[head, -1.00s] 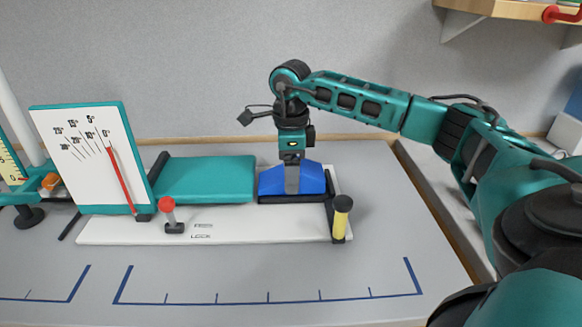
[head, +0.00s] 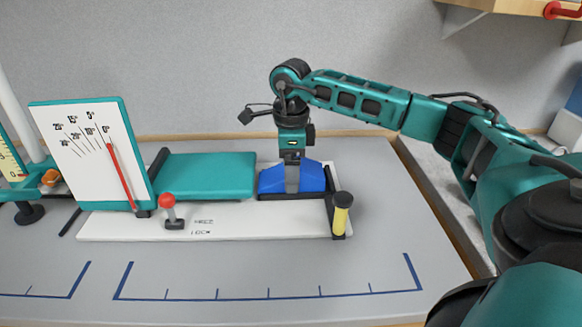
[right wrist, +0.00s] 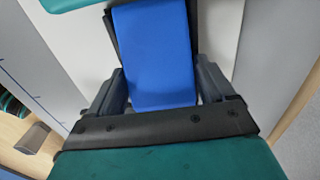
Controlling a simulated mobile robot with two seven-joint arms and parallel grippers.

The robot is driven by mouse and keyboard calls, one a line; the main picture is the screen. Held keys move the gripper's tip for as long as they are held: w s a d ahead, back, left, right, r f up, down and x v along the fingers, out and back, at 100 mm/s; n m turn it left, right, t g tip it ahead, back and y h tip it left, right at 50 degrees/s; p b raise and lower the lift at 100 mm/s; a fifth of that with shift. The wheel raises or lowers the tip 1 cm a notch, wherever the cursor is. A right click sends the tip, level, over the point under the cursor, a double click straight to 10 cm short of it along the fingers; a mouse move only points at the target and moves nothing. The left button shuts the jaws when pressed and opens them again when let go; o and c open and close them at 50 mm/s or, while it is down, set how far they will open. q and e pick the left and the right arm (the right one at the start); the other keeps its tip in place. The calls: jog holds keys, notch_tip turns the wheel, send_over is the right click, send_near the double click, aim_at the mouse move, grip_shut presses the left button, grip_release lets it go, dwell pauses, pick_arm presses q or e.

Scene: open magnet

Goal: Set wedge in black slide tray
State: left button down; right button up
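The blue wedge (head: 312,180) is at the right end of the white base, within the black slide tray (head: 300,196), whose front rim shows below it. I cannot tell whether it lies fully flat. My right gripper (head: 292,178) points straight down over the wedge, with a grey finger in front of its middle. In the right wrist view, the wedge (right wrist: 158,55) lies between the fingers of my right gripper (right wrist: 163,85), with narrow gaps at its sides, so the gripper looks open around it. My left gripper is not in view.
A teal block (head: 205,176) lies left of the tray. A dial board with a red pointer (head: 92,155) stands farther left. A red-knobbed lever (head: 169,210) and a yellow post (head: 341,214) stand along the front. The marked tabletop (head: 270,275) in front is clear.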

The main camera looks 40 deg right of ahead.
jog(key=shift+o, duration=1.4)
jog(key=shift+r, duration=0.1)
notch_tip(320, 180, up, 13)
jog(key=p, duration=0.1)
